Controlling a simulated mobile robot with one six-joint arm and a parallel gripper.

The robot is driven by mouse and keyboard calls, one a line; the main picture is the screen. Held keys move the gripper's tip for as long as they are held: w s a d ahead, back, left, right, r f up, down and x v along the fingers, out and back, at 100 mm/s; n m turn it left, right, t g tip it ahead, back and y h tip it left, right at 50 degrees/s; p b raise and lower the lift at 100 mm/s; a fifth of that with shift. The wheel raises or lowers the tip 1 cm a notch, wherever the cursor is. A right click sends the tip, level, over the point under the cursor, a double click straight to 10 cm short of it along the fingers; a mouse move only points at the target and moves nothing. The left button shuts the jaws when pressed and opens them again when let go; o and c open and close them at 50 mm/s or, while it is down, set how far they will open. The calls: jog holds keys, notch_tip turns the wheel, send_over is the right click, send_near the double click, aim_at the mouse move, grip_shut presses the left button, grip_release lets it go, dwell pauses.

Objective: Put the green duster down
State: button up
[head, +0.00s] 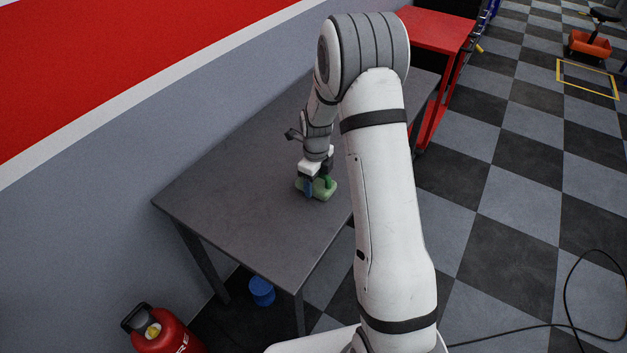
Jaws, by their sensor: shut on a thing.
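The green duster (320,192) is at my gripper (317,181), over the grey table (240,205). It is a small pale green block with a darker green part on top. My gripper points down from above and is shut on the duster. The duster is very low over the tabletop; I cannot tell whether its underside touches it. The gripper and its fingers hide part of the duster's top. My arm hides the right part of the table.
The table top left of the duster is bare. A grey wall with a red band runs along the table's back edge. A red bench (437,28) stands beyond the table. A red gas cylinder (165,332) and a blue cup-like object (262,291) are low near the table's front.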

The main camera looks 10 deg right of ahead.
jog(key=o, duration=1)
jog(key=shift+o, duration=0.2)
notch_tip(320, 180, up, 12)
jog(key=shift+f, duration=0.1)
jog(key=s+r+n+t, duration=0.1)
jog(key=s+r+n, duration=0.3)
jog(key=s+n, duration=0.5)
jog(key=s+r+n+t, duration=0.1)
jog(key=s+r+n, duration=0.3)
jog(key=s+n, duration=0.5)
jog(key=s+r+n, duration=0.3)
jog(key=s+n, duration=0.6)
jog(key=s, duration=0.1)
jog(key=shift+a+r+t, duration=0.35)
jog(key=shift+r+t, duration=0.05)
